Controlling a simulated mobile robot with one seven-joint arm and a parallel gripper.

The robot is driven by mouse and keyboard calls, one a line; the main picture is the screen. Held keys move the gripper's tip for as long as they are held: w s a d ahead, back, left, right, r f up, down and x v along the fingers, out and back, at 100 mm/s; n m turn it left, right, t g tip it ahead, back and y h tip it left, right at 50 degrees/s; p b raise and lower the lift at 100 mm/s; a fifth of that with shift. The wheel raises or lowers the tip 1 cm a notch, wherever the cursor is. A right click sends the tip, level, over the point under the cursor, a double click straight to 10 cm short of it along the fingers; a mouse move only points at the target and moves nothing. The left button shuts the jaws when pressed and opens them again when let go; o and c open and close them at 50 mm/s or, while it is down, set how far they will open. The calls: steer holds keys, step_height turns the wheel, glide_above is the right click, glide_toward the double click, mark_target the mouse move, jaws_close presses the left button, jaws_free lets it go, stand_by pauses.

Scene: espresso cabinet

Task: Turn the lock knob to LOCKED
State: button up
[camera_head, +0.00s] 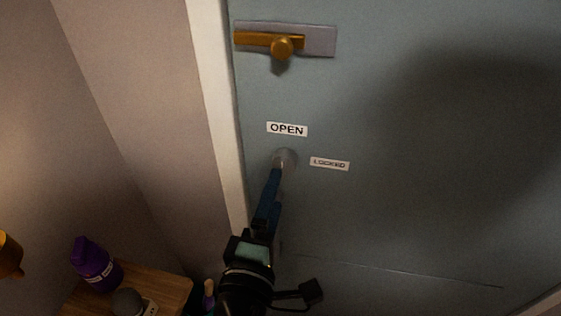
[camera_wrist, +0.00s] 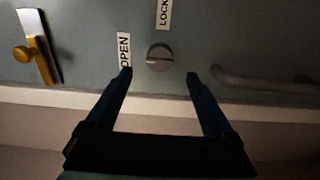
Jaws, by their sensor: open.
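The lock knob (camera_head: 286,157) is a small round grey knob on the blue-grey door. In the wrist view the knob (camera_wrist: 159,55) shows a slot line running roughly left to right, in line with the OPEN side. The OPEN label (camera_head: 287,129) is above the knob, and the LOCKED label (camera_head: 330,164) is to its right. In the wrist view the OPEN label (camera_wrist: 124,50) is left of the knob and the LOCKED label (camera_wrist: 164,12) above it. My gripper (camera_wrist: 158,75) is open and empty. Its blue fingertips lie either side of the knob, slightly below it; contact cannot be told.
A brass latch on a grey plate (camera_head: 318,41) is higher on the door. A dark bar handle (camera_wrist: 265,84) shows right of the knob in the wrist view. A white frame (camera_head: 212,90) edges the door. A wooden surface (camera_head: 172,291) at lower left holds a purple bottle (camera_head: 92,262).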

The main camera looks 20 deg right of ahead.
mark_target(284, 164)
steer(key=p+x, duration=0.1)
steer(key=x, duration=0.5)
steer(key=shift+w+d, duration=0.25)
steer(key=shift+w, duration=0.05)
steer(key=c, duration=1.4)
